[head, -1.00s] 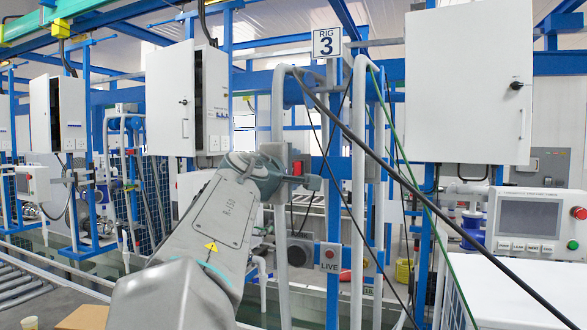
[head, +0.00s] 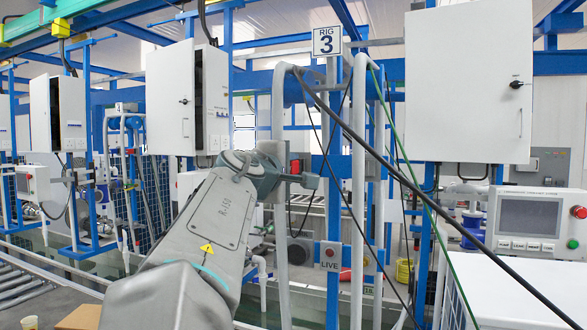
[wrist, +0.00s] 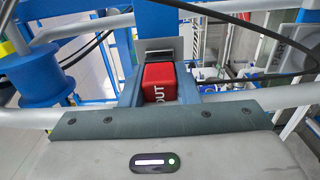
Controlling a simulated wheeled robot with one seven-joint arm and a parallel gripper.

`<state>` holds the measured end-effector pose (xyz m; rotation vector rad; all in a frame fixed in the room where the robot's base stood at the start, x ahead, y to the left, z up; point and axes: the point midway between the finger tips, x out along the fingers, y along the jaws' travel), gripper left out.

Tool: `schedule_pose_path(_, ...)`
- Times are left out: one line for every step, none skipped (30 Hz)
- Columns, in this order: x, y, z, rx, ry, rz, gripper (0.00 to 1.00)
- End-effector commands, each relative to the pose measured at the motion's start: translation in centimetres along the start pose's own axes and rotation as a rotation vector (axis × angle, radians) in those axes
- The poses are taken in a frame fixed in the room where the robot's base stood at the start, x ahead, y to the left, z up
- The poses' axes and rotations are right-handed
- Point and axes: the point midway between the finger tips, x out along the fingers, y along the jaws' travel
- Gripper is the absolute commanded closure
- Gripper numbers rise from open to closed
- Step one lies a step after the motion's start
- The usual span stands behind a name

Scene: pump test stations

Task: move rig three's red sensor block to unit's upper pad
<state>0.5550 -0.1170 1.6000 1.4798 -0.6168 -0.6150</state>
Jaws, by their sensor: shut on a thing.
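The red sensor block (wrist: 158,83) shows in the wrist view just beyond my gripper's edge, with white lettering ending in "OUT" on its face. My gripper (wrist: 165,97) is shut on it; the fingertips are partly hidden by my gripper's body. In the head view my gripper (head: 308,180) is in front of the pipes below the Rig 3 sign (head: 327,41). I cannot make out the unit's upper pad.
White vertical pipes (head: 360,200) and blue posts stand close around my gripper. Dark and green cables (head: 420,190) slant across the right side. A white cabinet (head: 468,85) and a control panel (head: 535,222) stand at right. A LIVE sign (head: 329,265) is below.

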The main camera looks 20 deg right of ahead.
Motion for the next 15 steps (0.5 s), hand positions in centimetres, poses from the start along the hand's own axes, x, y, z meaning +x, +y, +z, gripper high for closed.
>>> schedule_pose_path(-0.3, -0.1, -0.1, 0.000, 0.001, 0.000, 1.00)
schedule_pose_path(-0.4, -0.1, 0.0, 0.000, 0.001, 0.000, 1.00)
schedule_pose_path(-0.5, -0.1, 0.0, 0.000, 0.000, 0.000, 1.00)
schedule_pose_path(-0.6, -0.1, 0.0, 0.000, 0.000, 0.000, 1.00)
schedule_pose_path(-0.8, -0.1, 0.0, -0.001, 0.000, 0.000, 1.00)
schedule_pose_path(-0.9, -0.1, -0.1, -0.001, 0.001, 0.000, 1.00)
schedule_pose_path(-1.1, -0.1, 0.0, 0.000, 0.001, 0.000, 1.00)
schedule_pose_path(-1.2, -0.1, 0.0, 0.000, 0.000, 0.000, 1.00)
schedule_pose_path(-1.3, -0.1, 0.0, 0.000, 0.000, 0.000, 1.00)
schedule_pose_path(-1.4, -0.1, 0.0, 0.000, 0.000, 0.000, 1.00)
schedule_pose_path(-1.6, -0.1, 0.0, 0.000, 0.001, 0.000, 1.00)
schedule_pose_path(-1.7, -0.1, 0.0, 0.000, 0.001, 0.000, 1.00)
schedule_pose_path(-1.9, -0.1, 0.0, 0.000, 0.001, 0.000, 1.00)
schedule_pose_path(-2.0, -0.1, 0.0, 0.000, 0.000, 0.000, 1.00)
schedule_pose_path(-2.1, -0.1, 0.1, 0.001, 0.000, -0.001, 1.00)
